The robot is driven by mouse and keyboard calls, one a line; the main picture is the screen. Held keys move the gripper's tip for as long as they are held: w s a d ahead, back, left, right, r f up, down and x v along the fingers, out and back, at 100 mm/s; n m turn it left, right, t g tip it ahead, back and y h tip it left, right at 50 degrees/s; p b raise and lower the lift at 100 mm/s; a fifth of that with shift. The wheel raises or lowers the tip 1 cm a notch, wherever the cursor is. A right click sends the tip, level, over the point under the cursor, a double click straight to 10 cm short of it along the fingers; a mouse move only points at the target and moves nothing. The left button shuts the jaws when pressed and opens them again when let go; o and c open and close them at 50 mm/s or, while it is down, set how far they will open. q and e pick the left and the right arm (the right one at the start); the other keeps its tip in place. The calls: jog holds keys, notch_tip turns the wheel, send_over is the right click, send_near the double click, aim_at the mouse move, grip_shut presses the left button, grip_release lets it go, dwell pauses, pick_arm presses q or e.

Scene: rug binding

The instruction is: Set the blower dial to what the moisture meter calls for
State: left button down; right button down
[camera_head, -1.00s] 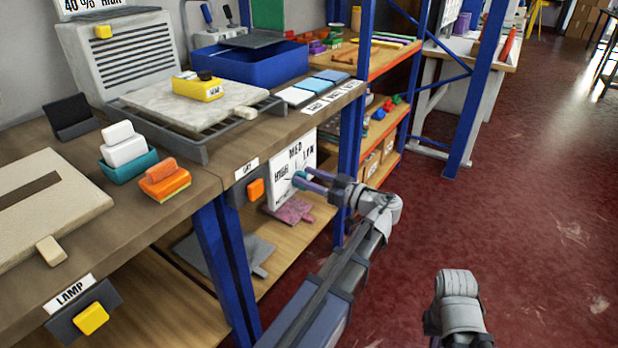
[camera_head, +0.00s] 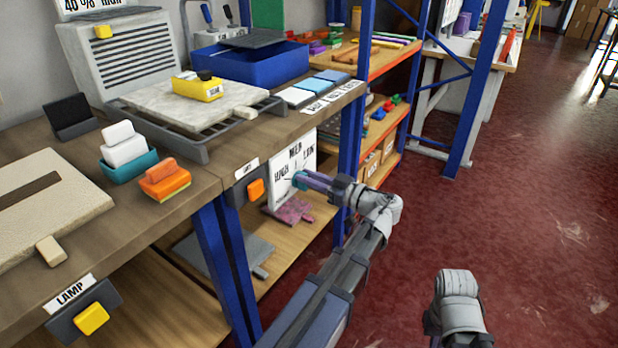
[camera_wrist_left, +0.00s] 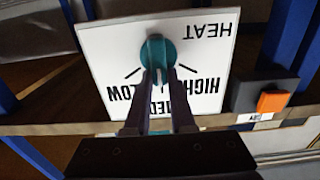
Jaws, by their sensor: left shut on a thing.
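A white panel (camera_head: 290,190) marked HEAT, HIGH, MED and LOW stands upright under the bench edge. It shows upside down in the left wrist view (camera_wrist_left: 205,45). Its teal dial (camera_wrist_left: 158,52) has a pale pointer on the MED side; the fingers partly cover it, so its exact setting is unclear. My left gripper (camera_wrist_left: 158,80) is shut on the dial, and in the head view the gripper (camera_head: 300,181) reaches the panel from the right. A yellow moisture meter (camera_head: 198,90) lies on the pale slab; its small text is unreadable. My right gripper is out of view.
A sign at the top left, partly cut off, reads 40 % HIGH (camera_head: 90,6). A grey louvred box (camera_head: 135,55) stands behind the slab. An orange switch (camera_head: 256,189) sits left of the panel. Blue posts (camera_head: 228,260) frame the bench. The red floor at right is open.

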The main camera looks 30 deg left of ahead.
pick_arm(q)
jog(key=m, duration=0.4)
jog(key=w+m, duration=0.1)
jog(key=m, duration=0.2)
jog(key=f+m+b, duration=0.1)
jog(key=m, duration=0.3)
jog(key=shift+w+d+m, duration=0.1)
jog(key=shift+w+m, duration=0.2)
jog(key=shift+w, duration=0.1)
dwell(0.5)
jog(key=c, duration=0.8)
grip_release()
jog(key=shift+o, duration=0.2)
jog(key=d, duration=0.7)
jog(key=shift+s+d, duration=0.3)
jog(key=shift+d, duration=0.1)
jog(key=shift+f+m, duration=0.1)
jog(key=shift+m, duration=0.2)
